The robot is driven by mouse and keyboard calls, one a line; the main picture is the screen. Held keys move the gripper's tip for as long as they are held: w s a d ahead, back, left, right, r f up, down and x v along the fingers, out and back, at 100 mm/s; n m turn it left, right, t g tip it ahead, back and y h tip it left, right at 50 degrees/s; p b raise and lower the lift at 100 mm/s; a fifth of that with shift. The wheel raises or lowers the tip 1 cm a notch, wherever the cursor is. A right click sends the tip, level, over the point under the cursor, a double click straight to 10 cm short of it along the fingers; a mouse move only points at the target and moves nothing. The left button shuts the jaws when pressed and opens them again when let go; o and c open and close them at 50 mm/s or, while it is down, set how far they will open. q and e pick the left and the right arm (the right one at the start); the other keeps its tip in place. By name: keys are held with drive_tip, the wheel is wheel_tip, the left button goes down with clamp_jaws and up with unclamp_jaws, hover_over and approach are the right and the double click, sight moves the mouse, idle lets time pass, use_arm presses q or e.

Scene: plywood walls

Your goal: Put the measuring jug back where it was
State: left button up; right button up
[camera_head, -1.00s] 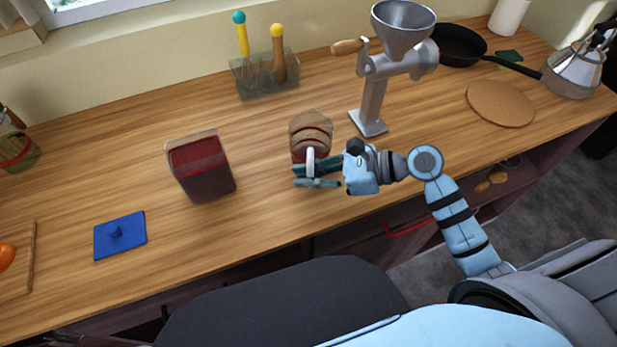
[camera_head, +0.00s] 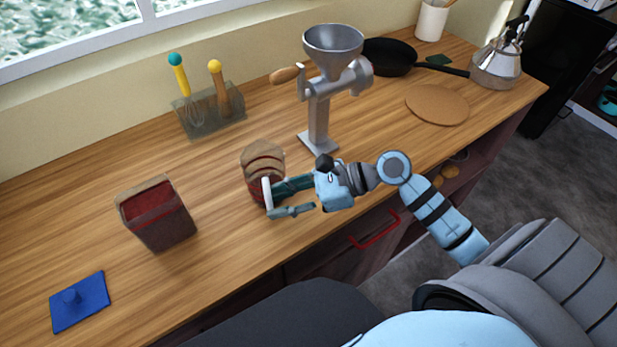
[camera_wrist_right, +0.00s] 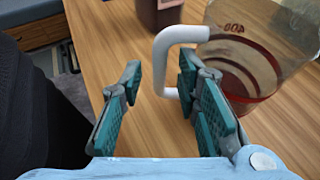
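My right gripper (camera_head: 283,200) is at the jug's handle side. In the wrist view its teal-padded fingers (camera_wrist_right: 162,100) are spread, with the white handle (camera_wrist_right: 162,60) in the gap, closer to the right finger. Any contact with that finger is unclear. My left gripper is out of view.
A clear box with red contents (camera_head: 158,218) and a blue lid (camera_head: 80,302) are on the left. A grinder (camera_head: 320,100) stands behind the jug; a utensil holder (camera_head: 208,115) is at the wall. A cork mat (camera_head: 437,104), pan (camera_head: 388,57) and kettle (camera_head: 495,65) are right.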

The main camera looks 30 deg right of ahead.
drive_tip(key=p+v, duration=0.1)
drive_tip(key=v, duration=0.8)
drive_tip(key=shift+p, duration=0.3)
